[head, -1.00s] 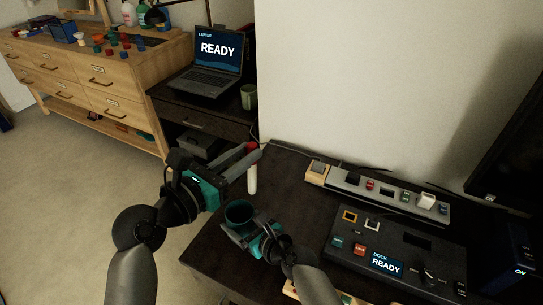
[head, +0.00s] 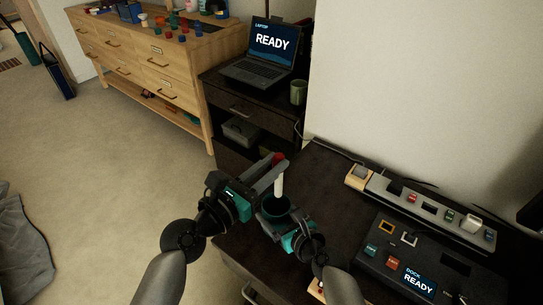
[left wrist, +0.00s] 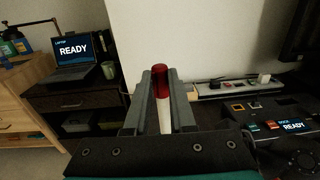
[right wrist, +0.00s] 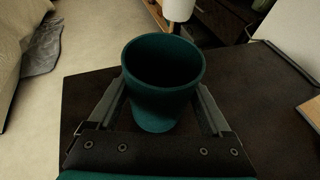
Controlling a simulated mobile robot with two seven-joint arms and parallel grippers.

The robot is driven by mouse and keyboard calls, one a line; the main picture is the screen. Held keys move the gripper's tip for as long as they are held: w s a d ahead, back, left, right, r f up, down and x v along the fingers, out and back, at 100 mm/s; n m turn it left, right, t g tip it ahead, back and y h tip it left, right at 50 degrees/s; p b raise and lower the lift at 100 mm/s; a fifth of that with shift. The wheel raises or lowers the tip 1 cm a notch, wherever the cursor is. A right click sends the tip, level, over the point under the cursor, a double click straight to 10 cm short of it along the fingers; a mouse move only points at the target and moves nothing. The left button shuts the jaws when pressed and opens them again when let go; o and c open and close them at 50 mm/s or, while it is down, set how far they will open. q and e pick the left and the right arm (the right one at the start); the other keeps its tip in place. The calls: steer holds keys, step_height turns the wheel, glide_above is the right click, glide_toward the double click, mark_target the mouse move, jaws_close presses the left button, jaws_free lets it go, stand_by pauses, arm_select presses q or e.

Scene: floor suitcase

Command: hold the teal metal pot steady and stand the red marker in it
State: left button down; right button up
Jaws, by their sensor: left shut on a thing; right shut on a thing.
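The red marker has a red cap (head: 279,158) and a white body (head: 279,184), and stands about upright. My left gripper (head: 271,174) is shut on it near the cap, which also shows between the fingers in the left wrist view (left wrist: 161,82). The teal metal pot (right wrist: 160,95) is upright with its mouth open, seen in the head view (head: 272,217) too. My right gripper (right wrist: 160,112) is shut on its sides. In the right wrist view the marker's white lower end (right wrist: 178,9) is just beyond the pot's far rim, outside the opening.
The dark desk (head: 333,195) carries a dock panel (head: 405,263) and a power strip (head: 430,210) to the right of the pot. A laptop (head: 268,50) and a green mug (head: 298,92) stand on a dark cabinet behind. A wooden dresser (head: 150,60) is farther left.

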arm_select(q)
steer(key=shift+f, duration=4.65)
steer(key=c, duration=0.7)
jaws_free()
steer(key=v, duration=1.2)
arm_select(e)
steer(key=o, duration=1.3)
